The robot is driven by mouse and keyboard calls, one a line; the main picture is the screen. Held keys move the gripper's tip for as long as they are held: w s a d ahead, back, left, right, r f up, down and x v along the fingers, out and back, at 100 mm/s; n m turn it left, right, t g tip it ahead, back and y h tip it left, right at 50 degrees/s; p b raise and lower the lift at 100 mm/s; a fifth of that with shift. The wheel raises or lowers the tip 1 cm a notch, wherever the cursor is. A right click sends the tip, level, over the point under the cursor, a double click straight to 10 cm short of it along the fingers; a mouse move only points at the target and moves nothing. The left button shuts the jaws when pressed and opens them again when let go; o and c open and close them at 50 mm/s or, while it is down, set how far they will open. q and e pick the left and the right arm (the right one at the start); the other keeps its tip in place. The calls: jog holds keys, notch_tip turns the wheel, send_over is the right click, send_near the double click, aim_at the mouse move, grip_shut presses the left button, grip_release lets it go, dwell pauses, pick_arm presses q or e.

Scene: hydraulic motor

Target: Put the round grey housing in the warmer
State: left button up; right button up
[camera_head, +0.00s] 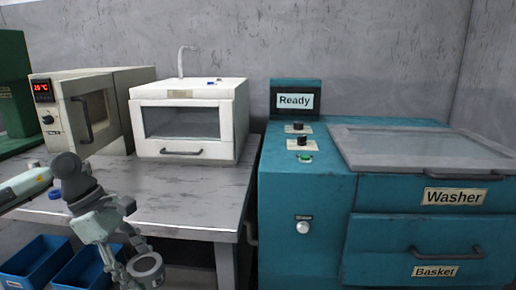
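The round grey housing (147,269) shows as a grey ring at the bottom left, in front of the table's front edge. My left gripper (130,265) points down beside it and appears shut on it; the fingertips are partly hidden. A beige oven with a red temperature display (82,112) stands at the back left of the table and looks like the warmer. Its windowed door is shut, with a handle on the front. My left gripper is in front of and below this oven, apart from it. My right gripper is not in view.
A white cabinet (190,120) with a shut window door stands right of the oven on the grey table (190,200). A teal washer (300,200) stands at the right. Blue bins (35,262) are low at the left. The table's front is mostly clear.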

aim_at(156, 277)
pick_arm(q)
jog(key=d+m+g+y, duration=0.1)
jog(key=m, duration=0.3)
jog(key=s+d+f+m+g+y, duration=0.1)
jog(key=m, duration=0.4)
jog(key=d+f+m+g, duration=0.1)
jog(key=d+m+g, duration=0.1)
jog(key=m, duration=0.2)
jog(key=shift+s+d+m+y, duration=0.1)
jog(key=shift+s+m+y, duration=0.2)
jog(key=shift+s+y, duration=0.1)
jog(key=m, duration=0.1)
jog(key=m+y, duration=0.1)
jog(key=m, duration=0.1)
jog(key=d+m, duration=0.1)
jog(key=shift+s+f+m+y, duration=0.2)
jog(key=shift+s+m+y, duration=0.1)
jog(key=shift+y, duration=0.1)
